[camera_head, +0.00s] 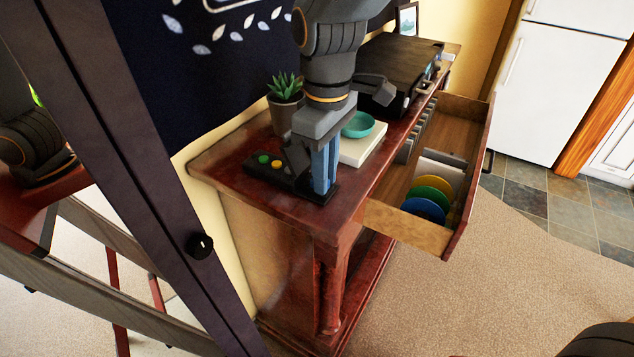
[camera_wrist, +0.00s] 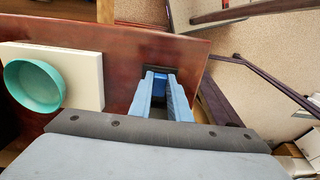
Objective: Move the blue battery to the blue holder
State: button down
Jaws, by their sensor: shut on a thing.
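My gripper (camera_head: 325,180) points down over the near end of the red-brown cabinet top. Its light blue fingers also show in the wrist view (camera_wrist: 160,92), with a darker blue piece, the blue battery (camera_wrist: 159,86), between them. The gripper is shut on it. A small black base, seemingly the holder (camera_wrist: 157,67), lies right at the fingertips; the fingers cover most of it. Its dark edge also shows in the head view (camera_head: 322,198). I cannot tell whether the battery is seated in it, and its blue marking is not clear.
A black block with green and orange round tops (camera_head: 264,164) lies beside the gripper. A potted plant (camera_head: 285,100), a teal bowl (camera_head: 358,125) on a pale block (camera_head: 364,146) and a black case (camera_head: 396,72) stand farther back. An open drawer (camera_head: 408,228) holds coloured discs.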

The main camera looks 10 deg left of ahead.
jog(key=shift+r, duration=0.15)
jog(key=shift+r+p, duration=1.85)
jog(key=shift+p, duration=0.05)
jog(key=shift+s, duration=0.1)
